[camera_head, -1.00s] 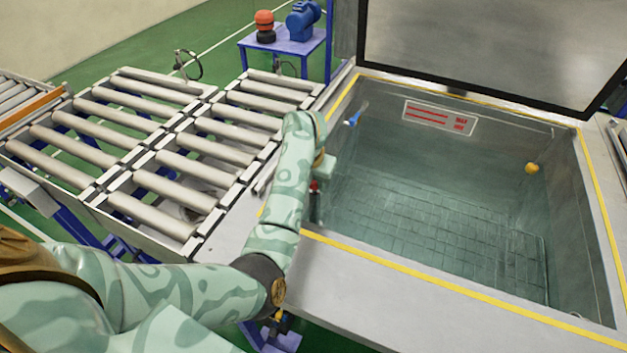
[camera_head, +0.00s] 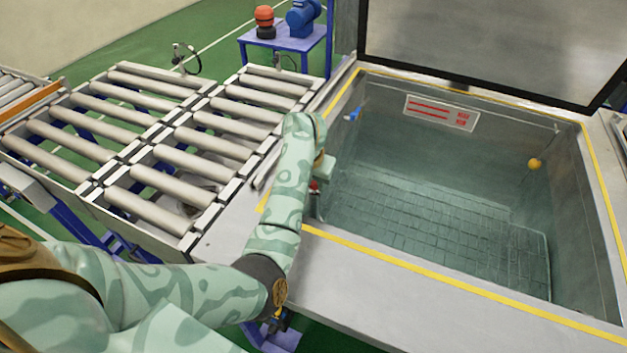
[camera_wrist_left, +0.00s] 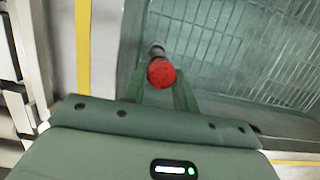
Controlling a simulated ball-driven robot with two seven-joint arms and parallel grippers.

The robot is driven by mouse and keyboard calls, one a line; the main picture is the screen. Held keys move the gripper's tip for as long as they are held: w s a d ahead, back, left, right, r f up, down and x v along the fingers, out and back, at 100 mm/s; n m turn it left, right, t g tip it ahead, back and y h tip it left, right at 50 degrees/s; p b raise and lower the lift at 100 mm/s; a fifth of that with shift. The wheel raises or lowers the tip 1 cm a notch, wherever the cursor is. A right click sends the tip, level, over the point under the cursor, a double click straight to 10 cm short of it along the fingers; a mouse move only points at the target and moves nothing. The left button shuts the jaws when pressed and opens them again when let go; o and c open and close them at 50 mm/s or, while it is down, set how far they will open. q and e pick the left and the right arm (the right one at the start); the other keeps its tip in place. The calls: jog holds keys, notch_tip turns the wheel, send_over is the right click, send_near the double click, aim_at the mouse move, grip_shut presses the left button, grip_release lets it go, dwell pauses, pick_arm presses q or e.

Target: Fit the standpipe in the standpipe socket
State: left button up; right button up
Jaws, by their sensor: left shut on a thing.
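The standpipe shows a round red perforated head (camera_wrist_left: 161,72) in the left wrist view. In the head view a small red part of it (camera_head: 314,186) shows at the tank's left inner wall. My left gripper (camera_wrist_left: 159,88) is shut on the standpipe just at the red head, one green finger on each side. In the head view my left wrist hides most of the gripper and pipe. A grey round piece (camera_wrist_left: 156,49) shows just beyond the red head; I cannot tell whether it is the pipe's lower part or the standpipe socket. My right gripper is not in view.
The open tank's yellow-lined rim (camera_head: 430,274) surrounds its tiled floor (camera_head: 440,235). A yellow ball (camera_head: 534,164) and a blue fitting (camera_head: 353,115) are at its walls. The raised lid (camera_head: 490,45) stands behind. Roller conveyors (camera_head: 150,150) lie left of the tank.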

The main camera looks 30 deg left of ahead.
pick_arm(q)
jog(key=shift+s+b+x, duration=0.2)
jog(key=shift+b+x, duration=0.55)
jog(key=shift+x, duration=0.2)
jog(key=o, duration=1.2)
jog(key=shift+c, duration=0.2)
jog(key=p+v, duration=0.7)
jog(key=shift+s, duration=0.1)
jog(key=shift+f, duration=0.1)
jog(key=p+v, duration=0.7)
jog(key=v, duration=0.9)
